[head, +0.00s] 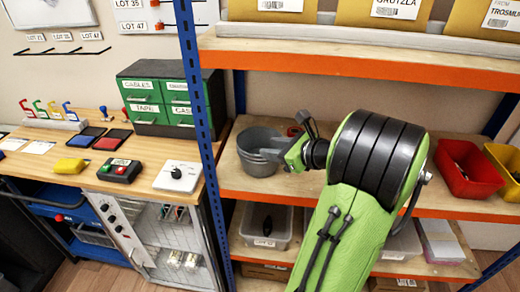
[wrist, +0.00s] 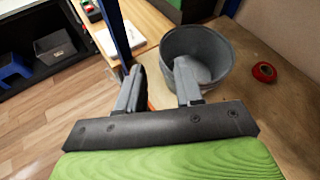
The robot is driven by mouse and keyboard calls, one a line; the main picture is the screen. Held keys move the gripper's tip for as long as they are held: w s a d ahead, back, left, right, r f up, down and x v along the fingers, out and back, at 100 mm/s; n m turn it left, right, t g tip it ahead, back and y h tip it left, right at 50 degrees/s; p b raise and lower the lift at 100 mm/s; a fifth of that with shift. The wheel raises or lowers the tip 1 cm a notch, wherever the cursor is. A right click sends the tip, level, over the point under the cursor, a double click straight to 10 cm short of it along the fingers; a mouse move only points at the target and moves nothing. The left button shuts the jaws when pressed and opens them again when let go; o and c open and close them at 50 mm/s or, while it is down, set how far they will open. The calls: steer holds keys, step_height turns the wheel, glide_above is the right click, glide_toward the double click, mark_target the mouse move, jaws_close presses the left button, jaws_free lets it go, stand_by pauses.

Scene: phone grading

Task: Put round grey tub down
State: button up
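The round grey tub (head: 259,140) stands upright on the middle wooden shelf, left of my arm; its lower part looks ridged or doubled. In the wrist view the tub (wrist: 208,45) is just beyond my fingers, with its open mouth facing up. My gripper (wrist: 158,85) is open, with a wide gap between its fingers. The right finger overlaps the near side of the tub and seems to reach over its rim; the left finger is outside, apart from it. In the head view my gripper (head: 293,155) is at the tub's right side, its fingertips partly hidden.
A red roll (wrist: 264,72) lies on the shelf right of the tub. The blue shelf post (head: 198,90) stands close on the left. Red (head: 470,183) and yellow (head: 505,160) bins are at the right. An orange-edged shelf (head: 350,62) is overhead.

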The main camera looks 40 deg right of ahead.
steer(key=w+a+n+g+y, duration=0.2)
steer(key=a+n+g, duration=0.2)
steer(key=a+n, duration=0.95)
steer(key=s+a+n+g+h, duration=0.1)
steer(key=s+a+n, duration=0.2)
steer(key=a+n, duration=0.25)
steer(key=s+a+n+g, duration=0.2)
steer(key=s+a+n, duration=0.15)
steer(key=a, duration=0.25)
steer(key=s+a+n+h, duration=0.1)
steer(key=s+a+n, duration=0.1)
steer(key=s+n, duration=0.7)
steer(key=shift+s+f+n+g+h, duration=0.15)
steer(key=shift+f+n+g+h, duration=0.25)
steer(key=shift+n, duration=0.45)
steer(key=shift+r, duration=0.1)
